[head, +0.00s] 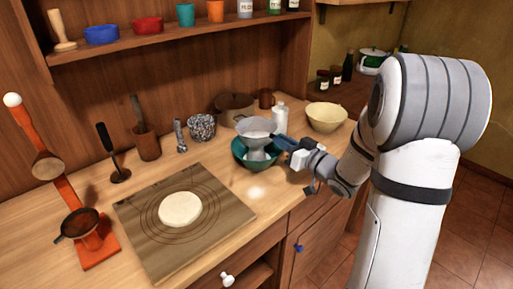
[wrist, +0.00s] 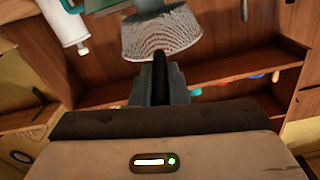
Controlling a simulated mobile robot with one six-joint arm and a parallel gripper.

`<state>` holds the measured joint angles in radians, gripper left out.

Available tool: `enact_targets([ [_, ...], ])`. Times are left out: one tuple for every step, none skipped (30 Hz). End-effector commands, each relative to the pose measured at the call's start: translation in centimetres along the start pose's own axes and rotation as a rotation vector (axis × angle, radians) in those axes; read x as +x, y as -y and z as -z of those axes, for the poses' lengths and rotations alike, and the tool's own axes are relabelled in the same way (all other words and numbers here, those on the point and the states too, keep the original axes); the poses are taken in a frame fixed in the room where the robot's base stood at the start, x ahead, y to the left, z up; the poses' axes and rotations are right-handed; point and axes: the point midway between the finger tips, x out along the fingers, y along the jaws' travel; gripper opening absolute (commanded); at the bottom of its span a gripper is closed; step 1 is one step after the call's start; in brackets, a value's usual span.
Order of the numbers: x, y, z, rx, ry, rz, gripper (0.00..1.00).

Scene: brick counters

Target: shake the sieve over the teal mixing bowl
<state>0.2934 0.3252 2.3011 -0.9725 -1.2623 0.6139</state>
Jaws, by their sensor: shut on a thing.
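The sieve (head: 257,126), a grey mesh bowl with pale contents, is held just above the teal mixing bowl (head: 241,158). My gripper (head: 286,143) is to the right of the sieve and shut on its handle. In the wrist view the sieve's mesh (wrist: 160,38) shows beyond my gripper (wrist: 160,88), with the dark handle between the fingers. A pale grey shape shows under the sieve, inside the teal bowl; I cannot tell whether it is flour. The teal bowl stands on the wooden counter.
A cream bowl (head: 327,117) and a white bottle (head: 280,115) stand close behind on the right. A brown pot (head: 235,107) is behind the sieve. A board (head: 150,226) with dough (head: 180,209) lies front left. An orange stand (head: 97,246) is far left.

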Motion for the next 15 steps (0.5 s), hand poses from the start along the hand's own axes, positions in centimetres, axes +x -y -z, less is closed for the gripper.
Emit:
enact_targets([
  [0.0,-0.8,0.2,-0.001,-0.001,-0.002,0.00],
  [0.0,-1.2,0.3,0.000,-0.001,-0.002,0.00],
  [0.0,-1.5,0.3,0.000,-0.001,-0.002,0.00],
  [0.0,-1.5,0.3,0.000,-0.001,-0.001,0.00],
  [0.0,-1.4,0.3,0.000,-0.001,0.000,0.00],
  [0.0,-1.0,0.2,0.000,-0.001,0.001,0.00],
  [0.0,-0.6,0.1,0.000,-0.001,0.002,0.00],
  [0.0,-0.2,0.0,-0.001,-0.001,0.003,0.00],
  [0.0,0.4,-0.1,-0.001,0.000,0.003,0.00],
  [0.0,0.8,-0.2,-0.001,0.000,0.003,0.00],
  [0.0,1.1,-0.3,0.000,0.000,0.002,0.00],
  [0.0,1.3,-0.3,-0.001,-0.001,0.002,0.00],
  [0.0,1.3,-0.2,-0.001,-0.001,0.001,0.00],
  [0.0,1.1,-0.2,-0.001,-0.001,0.000,0.00],
  [0.0,0.8,-0.1,0.000,-0.001,-0.002,0.00],
])
